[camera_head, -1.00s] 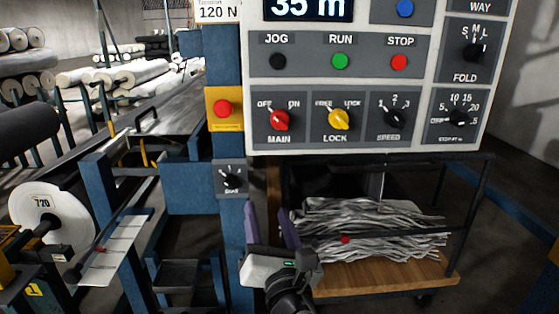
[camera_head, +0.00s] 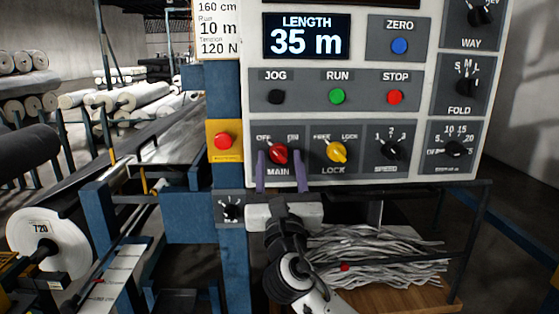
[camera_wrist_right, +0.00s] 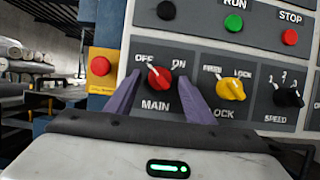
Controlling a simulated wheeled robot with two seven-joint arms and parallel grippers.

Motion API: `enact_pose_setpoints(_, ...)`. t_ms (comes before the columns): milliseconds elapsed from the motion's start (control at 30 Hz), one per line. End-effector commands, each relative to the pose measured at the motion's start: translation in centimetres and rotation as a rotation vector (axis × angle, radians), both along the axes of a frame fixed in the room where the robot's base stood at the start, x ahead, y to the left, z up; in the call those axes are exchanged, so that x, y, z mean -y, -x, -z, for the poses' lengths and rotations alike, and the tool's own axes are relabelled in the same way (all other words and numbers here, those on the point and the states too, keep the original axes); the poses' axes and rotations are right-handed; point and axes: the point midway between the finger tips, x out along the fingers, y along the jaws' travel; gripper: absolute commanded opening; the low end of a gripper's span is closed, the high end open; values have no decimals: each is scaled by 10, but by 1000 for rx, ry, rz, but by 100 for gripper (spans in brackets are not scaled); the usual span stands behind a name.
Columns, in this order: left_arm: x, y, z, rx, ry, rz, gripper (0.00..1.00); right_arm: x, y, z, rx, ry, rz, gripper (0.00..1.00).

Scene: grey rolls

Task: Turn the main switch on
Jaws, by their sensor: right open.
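The main switch (camera_head: 279,154) is a red rotary knob on the grey control panel, between the OFF and ON marks and above the word MAIN. It also shows in the right wrist view (camera_wrist_right: 160,79), where its white pointer line leans up and left toward OFF. My right gripper (camera_head: 278,156) is open, with one purple finger on each side of the knob. In the right wrist view my right gripper (camera_wrist_right: 159,75) frames the knob with gaps on both sides; I cannot tell exactly how far its tips are from the panel. My left gripper is not in view.
The yellow lock knob (camera_head: 337,151) sits just right of the right finger. A red button on a yellow box (camera_head: 223,141) is to the left. Jog, run (camera_head: 337,96) and stop buttons are above. A cart with grey strands (camera_head: 375,255) stands below.

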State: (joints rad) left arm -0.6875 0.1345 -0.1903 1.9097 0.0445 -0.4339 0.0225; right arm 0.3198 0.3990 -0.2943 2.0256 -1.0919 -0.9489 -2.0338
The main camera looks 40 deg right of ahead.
Motion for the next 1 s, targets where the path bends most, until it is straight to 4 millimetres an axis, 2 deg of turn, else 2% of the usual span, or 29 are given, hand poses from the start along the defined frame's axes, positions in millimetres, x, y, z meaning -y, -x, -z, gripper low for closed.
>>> enact_pose_setpoints(300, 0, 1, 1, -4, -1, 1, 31, 2, -3, -1, -1, 0, -1, 48)
enact_pose_setpoints(567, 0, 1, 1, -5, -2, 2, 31, 2, -3, -1, -1, 0, -1, 8)
enact_pose_setpoints(1000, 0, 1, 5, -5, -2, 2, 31, 0, -4, 0, 53, -90, -2, 8)
